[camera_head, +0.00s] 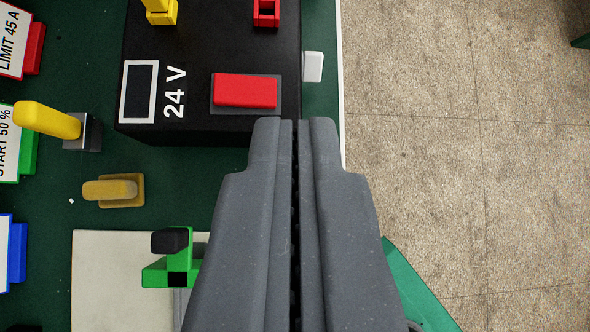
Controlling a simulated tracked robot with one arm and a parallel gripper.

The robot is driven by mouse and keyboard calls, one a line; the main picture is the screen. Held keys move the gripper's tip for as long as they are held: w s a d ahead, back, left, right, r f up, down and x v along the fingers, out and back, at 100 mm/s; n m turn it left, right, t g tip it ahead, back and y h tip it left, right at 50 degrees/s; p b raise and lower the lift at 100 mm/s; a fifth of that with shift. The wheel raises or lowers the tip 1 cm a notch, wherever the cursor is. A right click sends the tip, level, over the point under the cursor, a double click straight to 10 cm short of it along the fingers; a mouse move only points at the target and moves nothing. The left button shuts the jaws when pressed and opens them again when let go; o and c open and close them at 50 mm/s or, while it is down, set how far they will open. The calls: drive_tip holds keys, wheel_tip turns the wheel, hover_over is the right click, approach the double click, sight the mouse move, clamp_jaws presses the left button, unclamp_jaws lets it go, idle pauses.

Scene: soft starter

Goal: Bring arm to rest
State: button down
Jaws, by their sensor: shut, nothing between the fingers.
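My gripper (295,125) reaches up from the bottom centre of the head camera view. Its two grey fingers lie side by side with only a thin dark gap, shut and empty. The fingertips appear just below the black 24 V box (205,50), which bears a red rectangular switch (246,90) and a small dark display (139,91). I cannot tell the height of the fingertips above the box. The fingers hide part of the green board and whatever lies beneath them.
On the green board (180,180) stand a yellow lever (48,120), a tan lever (110,190) and a green block with a black knob (172,270). Labelled signs, one reading START 50 % (8,145), line the left. Bare tiled floor (460,160) fills the right.

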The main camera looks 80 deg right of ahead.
drive_tip(key=shift+r, duration=0.1)
idle(0.4)
drive_tip(key=s+r+n+t+y, duration=0.2)
drive_tip(key=s+r, duration=0.4)
drive_tip(key=r, duration=0.7)
drive_tip(key=s+r+n+t+y, duration=0.2)
drive_tip(key=s+r, duration=0.4)
drive_tip(key=r, duration=0.7)
drive_tip(key=s+d+r+n+t+y, duration=0.1)
drive_tip(key=s+r+t, duration=0.4)
drive_tip(key=r, duration=0.8)
drive_tip(key=shift+s+n+y, duration=0.6)
drive_tip(key=shift+s+n, duration=0.15)
drive_tip(key=shift+n, duration=0.45)
drive_tip(key=shift+a, duration=0.1)
